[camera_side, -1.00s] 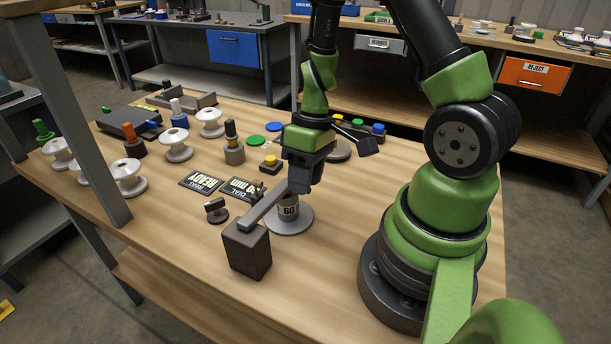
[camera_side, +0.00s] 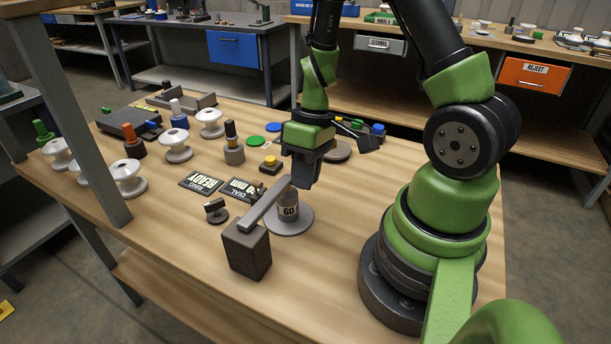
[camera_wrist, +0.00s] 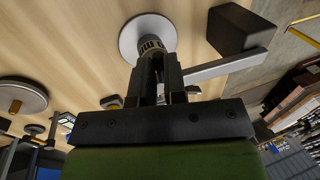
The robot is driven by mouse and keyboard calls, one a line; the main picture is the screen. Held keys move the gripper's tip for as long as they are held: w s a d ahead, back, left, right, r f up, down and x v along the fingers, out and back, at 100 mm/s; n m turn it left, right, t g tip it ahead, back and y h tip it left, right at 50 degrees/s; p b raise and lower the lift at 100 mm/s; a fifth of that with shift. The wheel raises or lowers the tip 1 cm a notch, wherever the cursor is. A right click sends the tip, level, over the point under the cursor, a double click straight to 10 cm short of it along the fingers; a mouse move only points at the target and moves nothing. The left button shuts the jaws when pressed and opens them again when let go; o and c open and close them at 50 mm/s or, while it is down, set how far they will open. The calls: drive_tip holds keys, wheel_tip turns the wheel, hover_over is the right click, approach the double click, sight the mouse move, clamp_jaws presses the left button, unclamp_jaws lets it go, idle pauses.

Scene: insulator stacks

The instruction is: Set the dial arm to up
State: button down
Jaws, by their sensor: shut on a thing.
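The dial arm is a flat grey bar (camera_side: 262,209) running from the top of a dark block (camera_side: 246,250) to my gripper. It also shows in the wrist view (camera_wrist: 225,66), where its far end passes behind my fingers. Just below stands a grey cylinder marked 60 (camera_side: 288,208) on a round light plate (camera_side: 290,222). In the wrist view, the plate (camera_wrist: 133,34) lies beyond my fingertips (camera_wrist: 158,62).
Two dark cards (camera_side: 201,182) and a small black knob (camera_side: 215,211) lie left of the dial. White spools (camera_side: 177,146), a yellow button (camera_side: 270,164) and coloured discs (camera_side: 257,141) stand behind. The table front left of the block is clear.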

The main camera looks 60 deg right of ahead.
drive_tip(key=shift+a+r, duration=0.15)
drive_tip(key=shift+r, duration=0.3)
drive_tip(key=a+r, duration=0.5)
drive_tip(key=r, duration=0.2)
drive_tip(key=a+r+h, duration=0.1)
drive_tip(key=a+h, duration=1.1)
drive_tip(key=shift+a+r, duration=0.25)
drive_tip(key=shift+r, duration=0.05)
drive_tip(key=c, duration=1.2)
unclamp_jaws()
drive_tip(key=shift+o, duration=0.2)
